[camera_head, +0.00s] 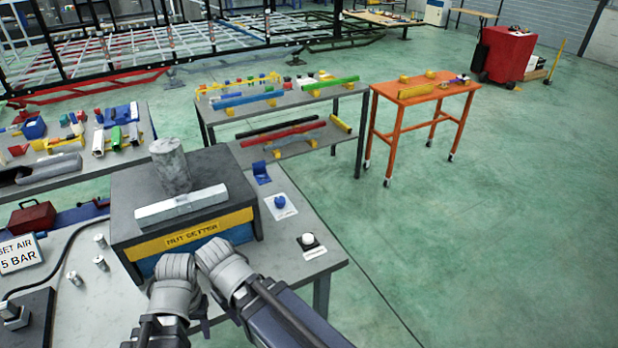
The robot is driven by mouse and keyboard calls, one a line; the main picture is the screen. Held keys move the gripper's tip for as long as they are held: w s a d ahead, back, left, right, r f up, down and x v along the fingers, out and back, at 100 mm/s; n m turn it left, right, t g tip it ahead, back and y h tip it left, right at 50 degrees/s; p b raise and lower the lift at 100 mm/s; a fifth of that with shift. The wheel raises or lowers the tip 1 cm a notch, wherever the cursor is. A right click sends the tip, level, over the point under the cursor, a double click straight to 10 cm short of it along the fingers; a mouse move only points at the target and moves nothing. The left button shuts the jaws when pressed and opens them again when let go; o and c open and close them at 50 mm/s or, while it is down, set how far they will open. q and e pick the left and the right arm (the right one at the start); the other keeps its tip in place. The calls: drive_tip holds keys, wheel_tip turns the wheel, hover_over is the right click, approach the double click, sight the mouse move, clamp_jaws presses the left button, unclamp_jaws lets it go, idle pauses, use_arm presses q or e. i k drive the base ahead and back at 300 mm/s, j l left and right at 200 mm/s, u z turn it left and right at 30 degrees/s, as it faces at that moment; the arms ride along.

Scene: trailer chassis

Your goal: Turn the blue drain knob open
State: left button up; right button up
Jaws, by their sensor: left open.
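A round blue knob (280,202) sits on a white plate on the bench top, right of the box labelled NUT SETTER (192,232). I cannot read whether it is open or closed. My left gripper (175,275) is low in front of that box, apart from the knob, to its left and nearer to me. It is open, and its fingertips are mostly hidden. My right arm's wrist (225,265) is close beside it, also apart from the knob. Its fingers are hidden.
A white round button (308,239) on a dark and white plate is near the bench's right edge. A blue bracket-like piece (261,174) stands behind the knob. A grey cylinder (171,166) and a pale bar (181,206) rest on the box. Bench top between knob and button is clear.

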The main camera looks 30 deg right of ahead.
sight(279, 201)
drive_tip(key=i+l, duration=0.15)
drive_tip(key=l, duration=0.25)
drive_tip(key=i+l, duration=0.1)
drive_tip(key=l, duration=0.35)
drive_tip(key=i+l, duration=0.15)
drive_tip(key=l, duration=0.25)
drive_tip(key=i+l, duration=0.1)
drive_tip(key=l, duration=0.3)
drive_tip(key=i+l, duration=0.15)
drive_tip(key=l, duration=0.25)
drive_tip(key=i+l, duration=0.1)
drive_tip(key=l, duration=0.35)
drive_tip(key=i+l, duration=0.15)
drive_tip(key=l, duration=0.25)
drive_tip(key=z, duration=0.05)
